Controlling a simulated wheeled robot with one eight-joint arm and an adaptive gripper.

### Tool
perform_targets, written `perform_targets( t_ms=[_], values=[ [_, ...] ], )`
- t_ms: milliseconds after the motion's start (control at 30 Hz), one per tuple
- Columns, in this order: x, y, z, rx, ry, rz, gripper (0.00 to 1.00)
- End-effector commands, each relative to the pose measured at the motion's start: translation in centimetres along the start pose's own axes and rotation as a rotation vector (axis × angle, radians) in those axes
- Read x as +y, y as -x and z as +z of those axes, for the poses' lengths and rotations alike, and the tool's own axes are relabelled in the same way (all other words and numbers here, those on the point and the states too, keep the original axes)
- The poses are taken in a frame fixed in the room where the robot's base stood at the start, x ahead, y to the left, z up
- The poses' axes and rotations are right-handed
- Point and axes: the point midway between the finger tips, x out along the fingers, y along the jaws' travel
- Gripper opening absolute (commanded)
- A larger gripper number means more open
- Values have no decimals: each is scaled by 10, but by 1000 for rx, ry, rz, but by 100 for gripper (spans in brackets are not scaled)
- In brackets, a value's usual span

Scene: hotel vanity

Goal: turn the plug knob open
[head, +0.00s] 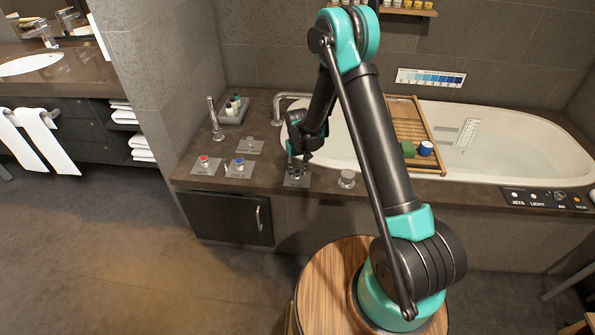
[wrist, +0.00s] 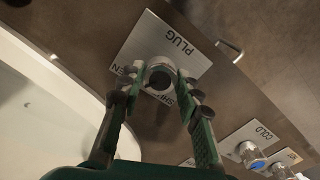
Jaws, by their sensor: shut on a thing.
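The plug knob (wrist: 160,65) is a round metal knob on a light square plate (wrist: 194,61) lettered PLUG, with partly hidden OPEN and SHUT marks. My gripper (wrist: 163,86) has a finger on each side of the knob and is shut on it. In the head view my gripper (head: 299,163) points down over the plug plate (head: 297,183) on the brown ledge in front of the tub. The knob is mostly hidden there by the fingers. I cannot tell which mark the knob points to.
To the left are the red-capped hot knob (head: 204,160), the blue-capped cold knob (head: 239,164) and another plate (head: 249,147). A bare metal knob (head: 347,179) stands close right. The spout (head: 290,97) and tub (head: 480,130) lie behind. A button panel (head: 545,200) is far right.

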Motion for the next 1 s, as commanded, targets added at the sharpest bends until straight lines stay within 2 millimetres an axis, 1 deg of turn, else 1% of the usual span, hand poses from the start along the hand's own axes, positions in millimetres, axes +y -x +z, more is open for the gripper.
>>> perform_targets(
  t_ms=[200, 367, 867, 900, 1000],
  values=[
    [0, 0, 0, 1, -101, 0, 5],
    [0, 0, 0, 1, -143, 0, 5],
    [0, 0, 0, 1, -161, 0, 5],
    [0, 0, 0, 1, -161, 0, 36],
    [0, 0, 0, 0, -161, 0, 48]
  ],
)
